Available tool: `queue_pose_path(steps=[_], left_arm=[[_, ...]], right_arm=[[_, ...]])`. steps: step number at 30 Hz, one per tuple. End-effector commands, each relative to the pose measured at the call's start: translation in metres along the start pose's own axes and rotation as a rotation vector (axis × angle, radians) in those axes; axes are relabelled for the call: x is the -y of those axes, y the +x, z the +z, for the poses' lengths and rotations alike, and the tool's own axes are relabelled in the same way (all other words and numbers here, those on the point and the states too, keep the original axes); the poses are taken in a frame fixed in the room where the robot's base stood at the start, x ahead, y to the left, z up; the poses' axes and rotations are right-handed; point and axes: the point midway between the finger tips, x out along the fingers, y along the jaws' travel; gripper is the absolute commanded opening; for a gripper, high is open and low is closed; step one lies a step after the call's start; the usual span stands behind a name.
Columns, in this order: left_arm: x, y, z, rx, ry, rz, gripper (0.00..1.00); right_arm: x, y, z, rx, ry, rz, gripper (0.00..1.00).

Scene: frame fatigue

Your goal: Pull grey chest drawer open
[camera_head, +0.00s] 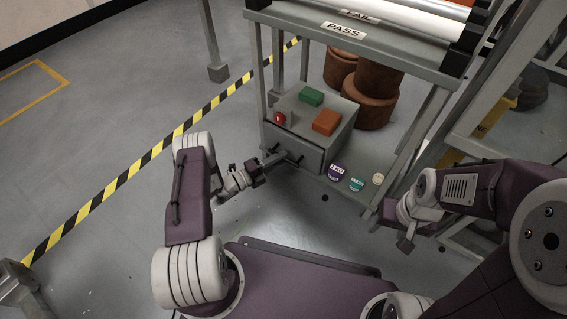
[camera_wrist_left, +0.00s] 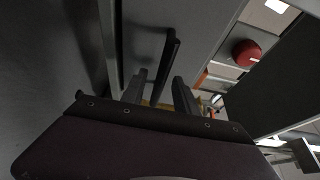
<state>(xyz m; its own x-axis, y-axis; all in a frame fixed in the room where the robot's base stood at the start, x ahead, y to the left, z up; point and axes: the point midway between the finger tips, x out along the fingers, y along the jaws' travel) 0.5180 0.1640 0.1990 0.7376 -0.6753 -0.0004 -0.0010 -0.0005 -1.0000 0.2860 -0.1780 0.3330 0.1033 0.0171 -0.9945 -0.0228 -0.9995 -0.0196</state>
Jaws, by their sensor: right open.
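The grey chest (camera_head: 338,143) stands on the lower shelf of a metal frame in the head view. Its drawer front (camera_head: 291,148) faces my left arm and looks flush or nearly so. A dark bar handle (camera_wrist_left: 169,52) shows in the left wrist view. My left gripper (camera_head: 267,164) is at the drawer front; in the left wrist view its two fingers (camera_wrist_left: 159,84) are apart, with the handle bar between or just beyond them. I cannot tell whether they touch it. My right gripper (camera_head: 406,241) is open and empty, low at the right, away from the chest.
A green block (camera_head: 311,96), an orange block (camera_head: 326,122) and a red button (camera_head: 280,118) are on the chest top. Purple (camera_head: 337,172), teal (camera_head: 356,184) and cream (camera_head: 378,179) discs lie right of it. Brown barrels (camera_head: 368,108) stand behind. The floor at left is clear.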

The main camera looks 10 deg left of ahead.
Motion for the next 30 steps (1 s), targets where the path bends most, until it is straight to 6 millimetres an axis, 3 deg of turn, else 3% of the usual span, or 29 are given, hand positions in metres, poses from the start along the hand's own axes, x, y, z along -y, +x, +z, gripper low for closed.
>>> queue_pose_path(steps=[1, 4, 12, 16, 30], left_arm=[[-0.004, 0.007, 0.000, -0.003, 0.002, 0.000, 0.36], [-0.002, 0.015, 0.000, -0.001, 0.002, 0.000, 0.36], [0.001, 0.017, 0.000, 0.001, 0.001, 0.000, 0.36], [0.001, 0.017, 0.000, 0.001, 0.001, 0.000, 0.00], [0.001, 0.017, 0.000, 0.000, 0.001, 0.000, 0.00]], right_arm=[[0.000, 0.009, 0.001, 0.000, 0.000, 0.000, 0.57], [0.000, 0.012, 0.001, 0.000, 0.000, 0.000, 0.57], [0.000, 0.011, 0.001, 0.000, 0.000, 0.000, 0.57], [0.000, 0.011, 0.001, 0.000, 0.000, 0.000, 0.57], [0.000, 0.011, 0.001, 0.000, 0.000, 0.000, 0.57]])
